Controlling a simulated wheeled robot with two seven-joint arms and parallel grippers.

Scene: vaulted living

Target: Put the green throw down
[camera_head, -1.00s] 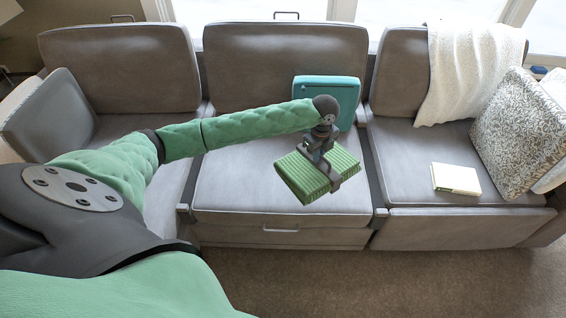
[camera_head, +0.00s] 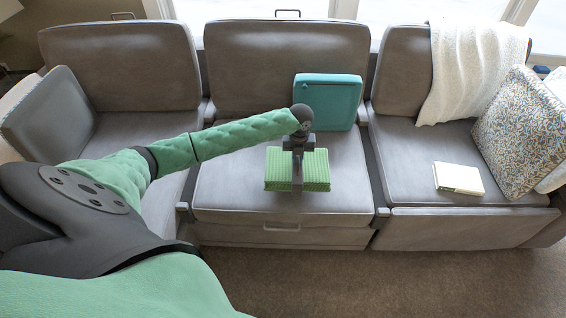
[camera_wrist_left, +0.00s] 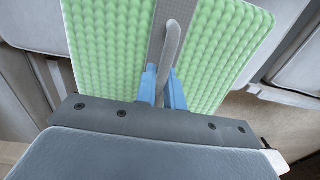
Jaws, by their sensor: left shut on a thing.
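The green throw (camera_head: 316,170) is a folded, ribbed bundle with a grey band around its middle. My left gripper (camera_head: 297,158) is shut on it and holds it over the middle seat of the grey sofa (camera_head: 228,187). In the left wrist view the blue fingertips (camera_wrist_left: 163,88) close on a grey strap or handle (camera_wrist_left: 175,40) in front of the throw (camera_wrist_left: 108,45). I cannot tell whether its underside touches the cushion. My right gripper is not in view.
A teal cushion (camera_head: 328,101) leans at the back of the middle seat. A white book (camera_head: 458,179) lies on the right seat, near a patterned pillow (camera_head: 520,135) and a draped cream blanket (camera_head: 470,70). A grey pillow (camera_head: 50,118) is at left. The left seat is clear.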

